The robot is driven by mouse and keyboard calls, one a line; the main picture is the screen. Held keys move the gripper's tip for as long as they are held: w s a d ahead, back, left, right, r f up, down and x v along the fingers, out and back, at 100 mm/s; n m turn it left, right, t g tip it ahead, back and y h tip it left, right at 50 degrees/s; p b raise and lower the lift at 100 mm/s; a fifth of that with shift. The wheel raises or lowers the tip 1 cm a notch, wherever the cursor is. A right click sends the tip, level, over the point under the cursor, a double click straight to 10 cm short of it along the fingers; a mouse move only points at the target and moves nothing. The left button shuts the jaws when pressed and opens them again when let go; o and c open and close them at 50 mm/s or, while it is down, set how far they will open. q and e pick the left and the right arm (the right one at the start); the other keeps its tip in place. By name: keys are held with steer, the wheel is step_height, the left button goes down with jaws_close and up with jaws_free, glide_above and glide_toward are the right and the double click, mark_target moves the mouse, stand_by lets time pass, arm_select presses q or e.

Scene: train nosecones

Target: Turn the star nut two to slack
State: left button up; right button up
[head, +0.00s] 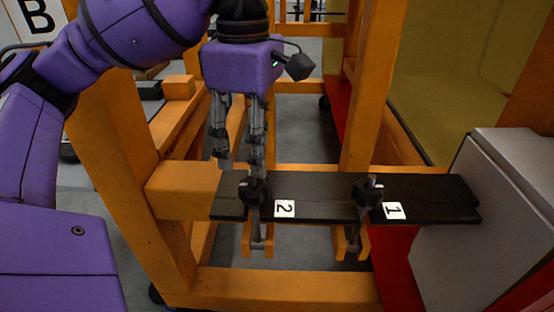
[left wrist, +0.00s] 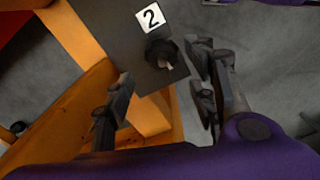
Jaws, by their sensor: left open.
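Star nut two (head: 253,191) is a dark knob on a threaded bolt, on the black plate (head: 325,210) beside the white label 2 (head: 285,209). Star nut two also shows in the left wrist view (left wrist: 161,53), near the plate's end. My left gripper (head: 239,168) points down from above, just behind and left of the nut in the head view. Its fingers are open with nothing between them. In the left wrist view the left gripper (left wrist: 160,105) has its fingers spread, with the nut ahead of them. Whether a finger touches the nut I cannot tell. My right gripper is not in view.
A second star nut (head: 367,191) stands by label 1 (head: 393,211) on the same plate. Orange frame posts (head: 370,85) and beams surround the plate. A grey box (head: 490,220) stands at the right. Grey floor shows below.

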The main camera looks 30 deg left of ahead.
mark_target(253, 178)
arm_select(q)
steer(key=shift+w, duration=0.2)
steer(key=f, duration=0.3)
steer(key=shift+s+a, duration=0.1)
steer(key=shift+s, duration=0.25)
step_height(253, 178, down, 4)
steer(key=shift+r, duration=0.25)
steer(key=shift+w+f, duration=0.1)
steer(key=shift+f, duration=0.35)
steer(key=c, duration=0.9)
steer(key=shift+c, duration=1)
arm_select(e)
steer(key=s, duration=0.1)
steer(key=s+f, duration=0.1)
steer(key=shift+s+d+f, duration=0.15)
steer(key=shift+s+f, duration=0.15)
